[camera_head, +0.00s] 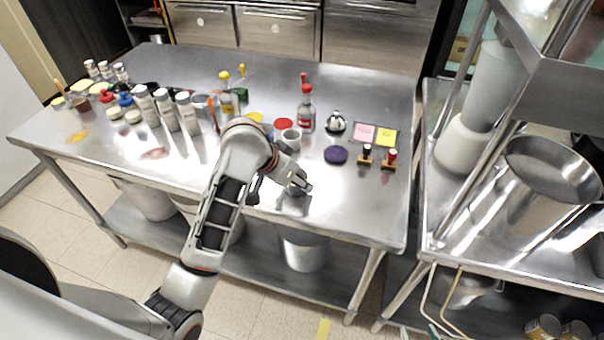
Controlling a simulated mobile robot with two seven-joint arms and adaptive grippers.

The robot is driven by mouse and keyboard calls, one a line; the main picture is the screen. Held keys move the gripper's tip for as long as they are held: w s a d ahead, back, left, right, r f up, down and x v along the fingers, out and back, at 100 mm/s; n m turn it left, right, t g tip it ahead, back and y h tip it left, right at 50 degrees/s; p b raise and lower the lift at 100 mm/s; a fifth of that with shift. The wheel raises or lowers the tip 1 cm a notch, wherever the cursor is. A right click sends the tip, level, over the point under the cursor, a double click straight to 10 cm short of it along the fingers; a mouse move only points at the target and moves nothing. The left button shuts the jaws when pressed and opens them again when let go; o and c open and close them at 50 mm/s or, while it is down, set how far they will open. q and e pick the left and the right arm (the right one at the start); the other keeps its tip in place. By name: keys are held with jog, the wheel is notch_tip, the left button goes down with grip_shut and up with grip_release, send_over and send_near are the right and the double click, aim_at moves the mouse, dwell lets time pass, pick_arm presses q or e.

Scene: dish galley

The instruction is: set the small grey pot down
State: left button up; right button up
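A red-capped bottle (306,112), a dark purple disc (336,155), a bell (336,122), two stamps (388,158) and coloured pads (385,136) stand behind and right. Several bottles (168,110) crowd the left. The front right corner is bare.

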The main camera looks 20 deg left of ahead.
pick_arm(q)
jog(key=shift+f, duration=0.1)
jog(key=shift+s, duration=0.15)
jog(key=o, duration=1)
